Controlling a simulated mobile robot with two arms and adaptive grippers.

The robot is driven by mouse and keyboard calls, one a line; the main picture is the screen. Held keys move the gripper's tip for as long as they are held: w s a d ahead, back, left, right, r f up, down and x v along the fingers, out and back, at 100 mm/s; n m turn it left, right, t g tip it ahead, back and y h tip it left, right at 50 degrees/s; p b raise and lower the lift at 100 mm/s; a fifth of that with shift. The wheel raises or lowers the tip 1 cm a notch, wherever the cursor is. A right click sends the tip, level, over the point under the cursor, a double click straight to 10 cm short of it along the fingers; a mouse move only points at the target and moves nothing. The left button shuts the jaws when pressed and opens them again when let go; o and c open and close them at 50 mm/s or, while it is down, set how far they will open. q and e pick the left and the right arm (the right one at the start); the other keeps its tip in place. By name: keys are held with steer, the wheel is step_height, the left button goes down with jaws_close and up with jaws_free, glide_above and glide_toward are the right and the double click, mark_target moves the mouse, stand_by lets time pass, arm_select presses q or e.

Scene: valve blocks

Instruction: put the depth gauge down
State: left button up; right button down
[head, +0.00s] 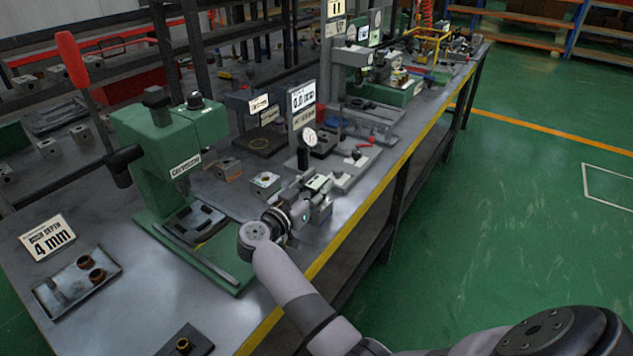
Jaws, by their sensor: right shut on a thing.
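My right gripper (316,184) is over the bench in the middle of the picture, its arm coming in from the lower right. It is shut on the depth gauge, which is small and mostly hidden by the fingers. Another block (265,184) stands on the bench to the left of the gripper. My left gripper is out of view.
A green press (157,150) with a red-handled lever (72,60) stands to the left. A tray (110,268) with copper-coloured parts lies beside a "4 mm" sign (48,237). A "0.0 mm" sign (303,97) stands behind the gripper. The yellow bench edge (340,240) is close on the right.

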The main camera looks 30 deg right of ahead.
steer(key=shift+f, duration=0.2)
steer(key=c, duration=1.1)
jaws_free()
